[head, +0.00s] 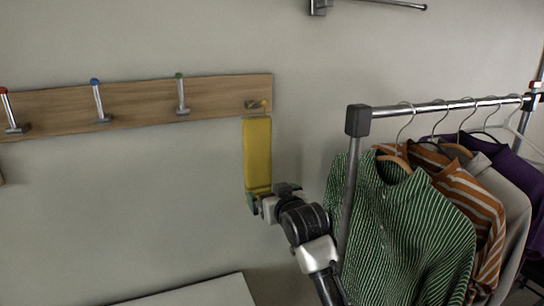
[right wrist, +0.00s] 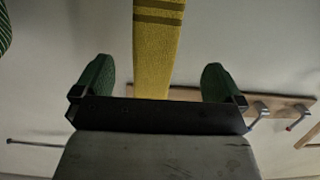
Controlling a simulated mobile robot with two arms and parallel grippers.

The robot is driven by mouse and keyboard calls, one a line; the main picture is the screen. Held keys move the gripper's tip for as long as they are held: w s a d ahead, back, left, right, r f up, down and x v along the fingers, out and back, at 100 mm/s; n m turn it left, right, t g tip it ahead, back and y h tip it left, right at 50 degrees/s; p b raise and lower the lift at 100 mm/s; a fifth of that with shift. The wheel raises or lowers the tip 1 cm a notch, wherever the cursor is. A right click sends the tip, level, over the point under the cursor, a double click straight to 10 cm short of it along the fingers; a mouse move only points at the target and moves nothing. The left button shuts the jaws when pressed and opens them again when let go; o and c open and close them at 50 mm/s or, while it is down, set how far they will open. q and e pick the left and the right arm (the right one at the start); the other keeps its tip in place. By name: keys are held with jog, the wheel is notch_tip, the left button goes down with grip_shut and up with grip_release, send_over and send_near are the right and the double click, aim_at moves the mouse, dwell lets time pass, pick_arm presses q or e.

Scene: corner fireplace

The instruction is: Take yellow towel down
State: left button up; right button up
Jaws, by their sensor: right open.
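The yellow towel (head: 257,150) hangs from the rightmost hook (head: 258,104) of a wooden wall rack, with darker stripes near its lower end. My right gripper (head: 252,203) is at the towel's lower end in the head view. In the right wrist view the towel (right wrist: 158,50) runs up between the two green fingertips of my right gripper (right wrist: 157,80). The fingers are wide apart, with a gap on each side of the towel. My left gripper is not in view.
The wooden rack (head: 140,110) has several other hooks, empty, with coloured tips. A clothes rail (head: 440,108) with hanging shirts (head: 400,230) stands close to the right of my right arm. A pale flat surface (head: 200,292) lies below. The wall left of the towel is clear.

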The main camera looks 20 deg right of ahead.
jog(key=t, duration=0.2)
send_near(259, 145)
jog(key=w, duration=0.1)
jog(key=w+p, duration=0.3)
jog(key=w, duration=0.6)
jog(key=shift+w+a, duration=0.15)
jog(key=shift+w+f+p, duration=0.1)
jog(key=shift+w+p, duration=0.25)
jog(key=shift+w, duration=0.4)
